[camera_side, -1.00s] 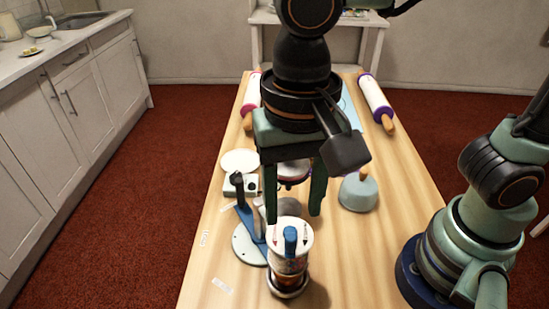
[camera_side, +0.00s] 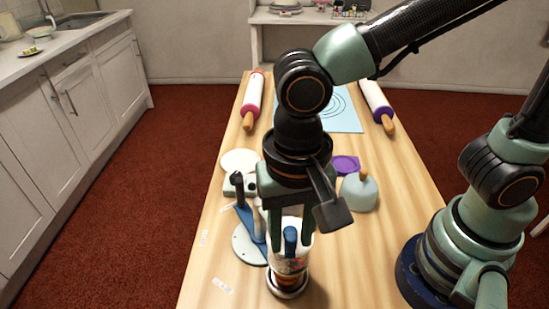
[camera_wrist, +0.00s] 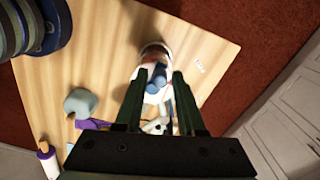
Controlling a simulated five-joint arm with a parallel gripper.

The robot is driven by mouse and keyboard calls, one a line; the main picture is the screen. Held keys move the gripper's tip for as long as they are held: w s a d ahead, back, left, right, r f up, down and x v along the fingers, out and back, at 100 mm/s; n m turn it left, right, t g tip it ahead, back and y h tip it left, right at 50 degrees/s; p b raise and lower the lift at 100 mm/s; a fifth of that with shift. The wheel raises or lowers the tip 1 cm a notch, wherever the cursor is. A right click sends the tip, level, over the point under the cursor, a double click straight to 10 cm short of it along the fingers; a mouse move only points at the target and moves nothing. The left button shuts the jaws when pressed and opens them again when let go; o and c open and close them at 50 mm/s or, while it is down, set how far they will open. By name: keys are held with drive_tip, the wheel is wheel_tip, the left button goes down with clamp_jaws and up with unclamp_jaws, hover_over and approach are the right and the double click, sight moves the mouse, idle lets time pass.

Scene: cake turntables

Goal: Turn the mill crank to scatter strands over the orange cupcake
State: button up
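The mill (camera_side: 290,268) stands upright near the table's front edge, a white-topped cylinder with a patterned side. Its blue crank knob (camera_side: 290,236) sticks up from the top. The mill (camera_wrist: 156,55) and the blue knob (camera_wrist: 158,77) also show in the wrist view, between my fingers. My gripper (camera_side: 292,244) points down over the mill's top; it also shows in the wrist view (camera_wrist: 160,78). Its fingers are apart, one on each side of the knob, with gaps visible. I cannot make out the orange cupcake; the gripper and mill block part of the view.
The front right table is clear.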

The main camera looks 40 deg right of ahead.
clamp_jaws()
drive_tip(key=shift+s+d, duration=0.35)
drive_tip(key=shift+d, duration=0.35)
drive_tip(key=shift+d, duration=0.6)
